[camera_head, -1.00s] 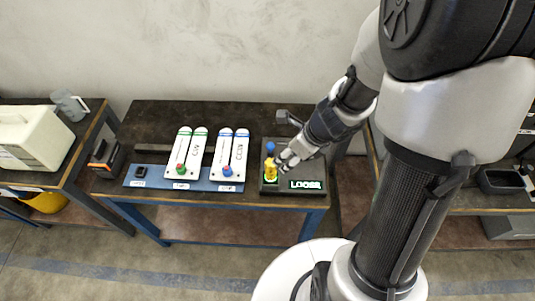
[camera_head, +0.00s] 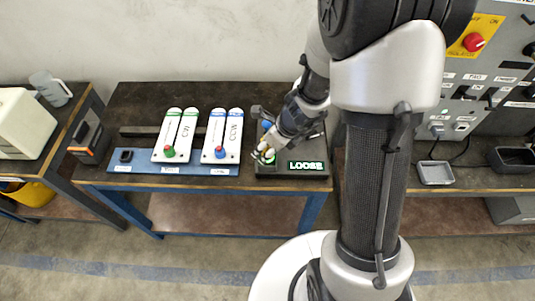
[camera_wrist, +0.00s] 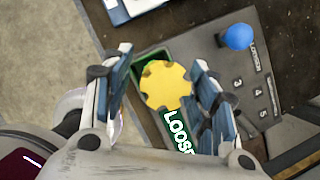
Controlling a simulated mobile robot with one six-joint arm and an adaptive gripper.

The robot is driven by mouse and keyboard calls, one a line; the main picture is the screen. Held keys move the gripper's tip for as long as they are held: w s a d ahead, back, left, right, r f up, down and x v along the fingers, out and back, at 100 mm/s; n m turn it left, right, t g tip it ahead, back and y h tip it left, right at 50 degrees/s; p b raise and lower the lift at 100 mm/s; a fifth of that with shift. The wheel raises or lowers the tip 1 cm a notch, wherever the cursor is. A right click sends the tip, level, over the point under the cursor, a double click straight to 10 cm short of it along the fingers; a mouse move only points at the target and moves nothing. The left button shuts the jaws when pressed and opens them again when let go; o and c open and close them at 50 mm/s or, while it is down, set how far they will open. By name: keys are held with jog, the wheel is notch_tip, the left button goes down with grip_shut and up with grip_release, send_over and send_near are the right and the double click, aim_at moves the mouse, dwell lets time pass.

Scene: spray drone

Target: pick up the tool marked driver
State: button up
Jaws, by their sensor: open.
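I can read no driver marking in either view. My gripper (camera_head: 265,152) is open over a dark fixture at the right end of the middle bench. In the wrist view its two fingers (camera_wrist: 160,65) stand on either side of a yellow, notched round piece (camera_wrist: 165,85), with no clear grip on it. The yellow piece is above a green-edged pocket (camera_wrist: 146,62) beside a green sign reading LOOSE (camera_wrist: 178,131). A blue ball knob (camera_wrist: 238,36) stands on the grey numbered part of the fixture (camera_wrist: 245,75). My gripper mostly hides the yellow piece in the head view.
White panels marked CW (camera_head: 185,130) and CCW (camera_head: 232,135) lie left of the fixture, over a blue strip (camera_head: 190,169). An orange-and-black device (camera_head: 90,142) is on the left. A grey tray (camera_head: 435,173) and a control panel with a red knob (camera_head: 473,42) are on the right.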

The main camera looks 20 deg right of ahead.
jog(key=shift+w+a+f, duration=0.1)
jog(key=shift+w+f, duration=0.05)
jog(key=shift+f, duration=0.35)
jog(key=shift+r, duration=0.1)
jog(key=shift+c, duration=0.4)
grip_shut()
